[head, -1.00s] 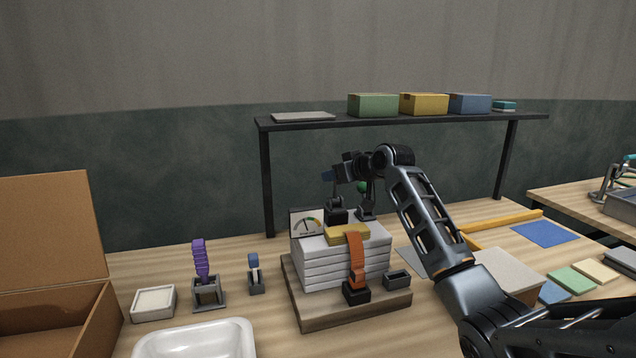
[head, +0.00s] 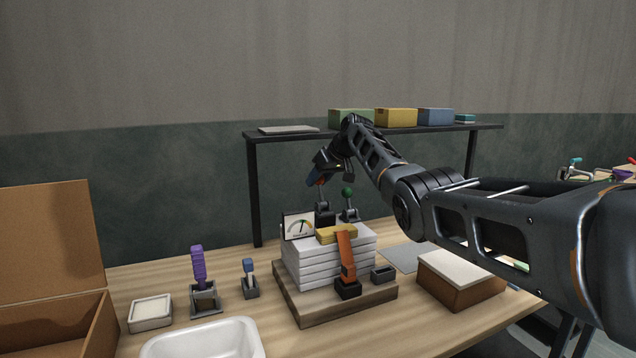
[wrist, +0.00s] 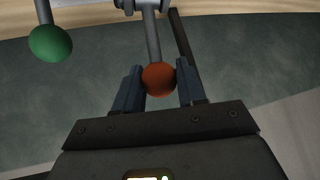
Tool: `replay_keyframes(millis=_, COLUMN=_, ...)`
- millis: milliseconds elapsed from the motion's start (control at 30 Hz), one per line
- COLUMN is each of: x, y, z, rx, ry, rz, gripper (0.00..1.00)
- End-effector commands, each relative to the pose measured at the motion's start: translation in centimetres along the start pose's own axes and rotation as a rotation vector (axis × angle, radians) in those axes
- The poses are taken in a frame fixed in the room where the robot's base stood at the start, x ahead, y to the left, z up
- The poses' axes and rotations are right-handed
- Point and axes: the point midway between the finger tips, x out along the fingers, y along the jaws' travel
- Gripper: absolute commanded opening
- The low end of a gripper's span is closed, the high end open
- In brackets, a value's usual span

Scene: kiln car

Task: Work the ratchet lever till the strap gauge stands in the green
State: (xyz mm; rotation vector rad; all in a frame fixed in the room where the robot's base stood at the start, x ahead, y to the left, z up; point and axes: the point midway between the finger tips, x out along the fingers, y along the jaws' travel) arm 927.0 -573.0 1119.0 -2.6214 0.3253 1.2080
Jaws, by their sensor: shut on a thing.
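In the wrist view my gripper (wrist: 160,85) is shut on the orange-red ball knob (wrist: 159,79) at the end of a grey lever (wrist: 153,38). In the head view my gripper (head: 316,181) is at the lever behind the stack of white slabs (head: 325,262); its fingers hide the knob. A second lever with a green ball knob (head: 347,192) stands just to the right; that knob also shows in the wrist view (wrist: 50,43). The dial gauge (head: 298,226) stands at the stack's back left corner. Its needle looks about upright; its exact colour band is too small to tell.
An orange strap (head: 346,258) runs over a yellow pad (head: 337,234) on the slabs. The shelf (head: 375,130) with boxes stands behind. A purple-handled tool (head: 198,265), a white basin (head: 205,340) and an open carton (head: 50,325) are to the left.

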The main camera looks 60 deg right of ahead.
Motion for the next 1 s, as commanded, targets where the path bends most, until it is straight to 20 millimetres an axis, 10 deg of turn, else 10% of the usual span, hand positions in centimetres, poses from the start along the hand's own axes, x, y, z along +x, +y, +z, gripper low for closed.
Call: replay_keyframes(millis=1000, x=0.70, y=-0.15, z=0.33, rx=0.037, ry=-0.134, rz=-0.024, gripper=0.00)
